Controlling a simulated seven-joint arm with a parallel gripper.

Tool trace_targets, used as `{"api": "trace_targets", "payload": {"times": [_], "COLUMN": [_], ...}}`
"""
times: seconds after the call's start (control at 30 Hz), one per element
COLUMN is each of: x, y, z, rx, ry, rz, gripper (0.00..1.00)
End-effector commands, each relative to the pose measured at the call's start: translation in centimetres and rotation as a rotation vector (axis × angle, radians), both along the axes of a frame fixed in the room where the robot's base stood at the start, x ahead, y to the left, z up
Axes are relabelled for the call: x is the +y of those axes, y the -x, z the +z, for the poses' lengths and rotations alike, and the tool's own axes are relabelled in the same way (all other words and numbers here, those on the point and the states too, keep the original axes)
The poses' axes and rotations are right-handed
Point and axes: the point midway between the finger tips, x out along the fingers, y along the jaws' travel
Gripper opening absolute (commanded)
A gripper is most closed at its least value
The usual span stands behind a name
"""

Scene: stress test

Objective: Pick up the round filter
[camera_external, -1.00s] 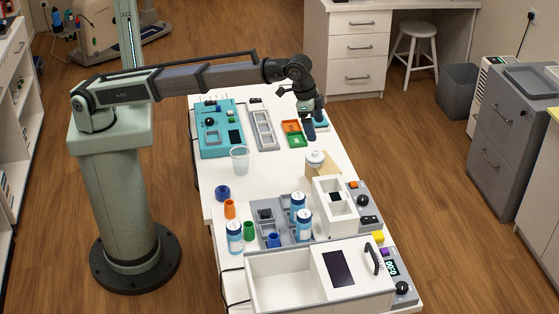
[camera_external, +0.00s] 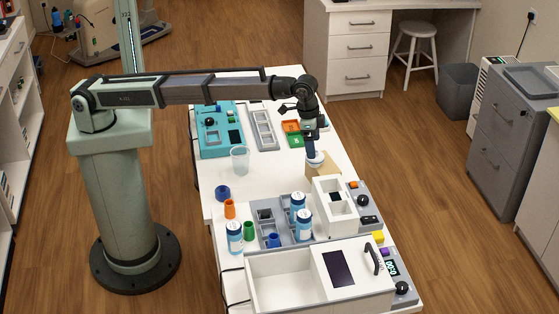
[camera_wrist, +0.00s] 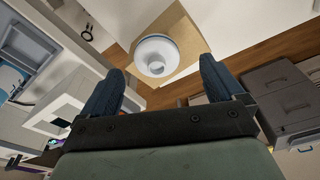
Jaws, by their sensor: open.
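The round filter appears to be the white round piece with a raised centre (camera_wrist: 157,55), lying on a tan board. In the external view its pale top (camera_external: 315,161) shows just under my fingers, and part of it is hidden by them. My gripper (camera_external: 311,148) points down over the filter. In the wrist view my gripper (camera_wrist: 163,74) is open, its two dark blue fingers wide apart and empty. The filter shows between and beyond the fingertips, with no contact visible.
A white two-well box (camera_external: 331,206) stands close in front of the tan board (camera_external: 326,174). A clear cup (camera_external: 240,160) is to the left. Green and orange trays (camera_external: 293,134) lie behind. Blue-and-white bottles (camera_external: 304,226) crowd the front. The white table is bare between the cup and the board.

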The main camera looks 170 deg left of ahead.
Motion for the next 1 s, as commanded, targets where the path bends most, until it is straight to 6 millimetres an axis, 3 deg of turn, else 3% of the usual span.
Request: {"api": "trace_targets", "payload": {"times": [0.43, 0.7, 1.0], "x": [0.7, 0.8, 0.8], "y": [-0.8, -0.8, -0.8], "z": [-4.5, -4.9, -4.9], "rx": [0.000, 0.000, 0.000], "ry": [0.001, 0.000, 0.000], "rz": [0.000, 0.000, 0.000], "gripper": [0.95, 0.95, 0.67]}}
